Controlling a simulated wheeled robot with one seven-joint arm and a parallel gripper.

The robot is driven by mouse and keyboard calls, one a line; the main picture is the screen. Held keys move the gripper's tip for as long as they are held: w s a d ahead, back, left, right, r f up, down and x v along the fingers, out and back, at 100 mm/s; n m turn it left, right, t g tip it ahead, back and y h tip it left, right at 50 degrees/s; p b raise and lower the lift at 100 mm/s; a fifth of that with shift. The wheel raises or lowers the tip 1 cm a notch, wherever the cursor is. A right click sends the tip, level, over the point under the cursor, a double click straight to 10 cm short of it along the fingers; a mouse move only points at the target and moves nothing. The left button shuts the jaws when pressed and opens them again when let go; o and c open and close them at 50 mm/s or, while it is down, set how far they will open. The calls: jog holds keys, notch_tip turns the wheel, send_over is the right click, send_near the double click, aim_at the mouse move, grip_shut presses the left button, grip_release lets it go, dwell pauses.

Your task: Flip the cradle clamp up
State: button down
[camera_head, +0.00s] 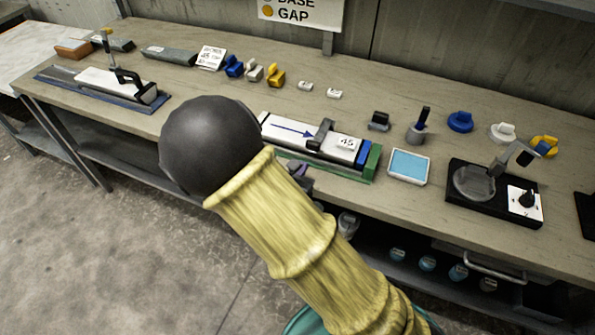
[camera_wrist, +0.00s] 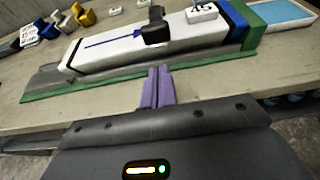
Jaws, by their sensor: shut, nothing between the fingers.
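The cradle clamp (camera_head: 320,137) is a dark bar lying across the top of a white core liner (camera_head: 287,131). The liner lies in a long cradle with a green base (camera_head: 372,165). In the wrist view the clamp (camera_wrist: 155,29) is at the top centre, over the liner (camera_wrist: 103,45), with the green base (camera_wrist: 100,86) along the near side. My gripper has purple fingers (camera_wrist: 158,88) that are together and empty. They point at the cradle's near side, short of the clamp. In the head view my arm mostly hides the gripper, with a little purple (camera_head: 302,169) showing.
A card marked 45 (camera_head: 347,143) lies on the liner, right of the clamp, near a blue band (camera_head: 364,152). A blue-topped tray (camera_head: 408,166) stands right of the cradle. A second cradle (camera_head: 100,95) is at the left. Small coloured caps (camera_head: 460,122) stand behind.

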jog(key=x, duration=0.6)
jog(key=shift+w+f, duration=0.1)
jog(key=shift+r+p, duration=0.2)
jog(key=shift+p, duration=0.25)
